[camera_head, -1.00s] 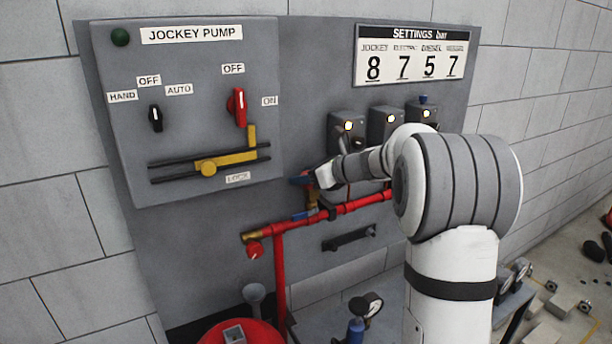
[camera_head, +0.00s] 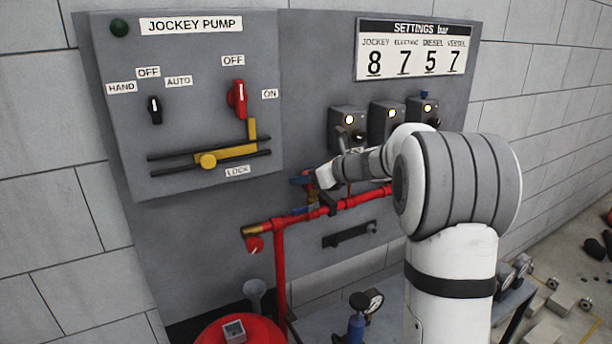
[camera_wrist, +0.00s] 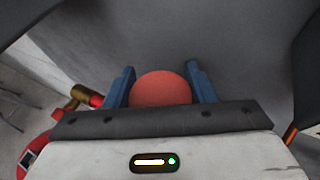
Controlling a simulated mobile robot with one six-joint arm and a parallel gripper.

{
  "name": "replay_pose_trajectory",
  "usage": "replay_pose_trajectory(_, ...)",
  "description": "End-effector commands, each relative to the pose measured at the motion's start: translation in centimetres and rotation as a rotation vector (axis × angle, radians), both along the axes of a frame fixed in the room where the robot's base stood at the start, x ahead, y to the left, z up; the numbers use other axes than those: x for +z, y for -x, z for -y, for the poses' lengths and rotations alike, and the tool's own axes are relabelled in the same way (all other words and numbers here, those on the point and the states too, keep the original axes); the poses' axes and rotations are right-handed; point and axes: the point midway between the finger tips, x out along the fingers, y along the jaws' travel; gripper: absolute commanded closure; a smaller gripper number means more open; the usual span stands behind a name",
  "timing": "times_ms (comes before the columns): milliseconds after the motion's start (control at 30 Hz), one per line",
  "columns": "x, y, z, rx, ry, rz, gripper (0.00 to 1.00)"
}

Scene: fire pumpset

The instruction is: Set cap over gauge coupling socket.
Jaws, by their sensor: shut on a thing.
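My gripper (camera_head: 302,181) is in front of the grey panel, just above the red pipe (camera_head: 345,203). In the wrist view its blue fingers (camera_wrist: 159,70) are shut on a round, dull red cap (camera_wrist: 160,88). The cap is hidden or too small to make out in the head view. I cannot pick out the gauge coupling socket for certain; the cap and gripper body hide what lies beneath them. A brass pipe end (camera_head: 252,230) shows at the left, and also in the wrist view (camera_wrist: 80,94).
The jockey pump box (camera_head: 190,100) is at upper left, with several pressure switches (camera_head: 387,122) to the right of my gripper. A black handle bar (camera_head: 350,235) is below the pipe. A gauge (camera_head: 374,300) and red vessel (camera_head: 240,330) stand lower down.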

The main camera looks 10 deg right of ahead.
Motion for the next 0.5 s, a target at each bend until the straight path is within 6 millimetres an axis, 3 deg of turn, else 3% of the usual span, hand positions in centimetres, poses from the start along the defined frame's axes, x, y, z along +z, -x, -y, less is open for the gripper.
replay_pose_trajectory(500, -0.82, 0.00, 0.00, 0.000, 0.000, 0.000, 0.76)
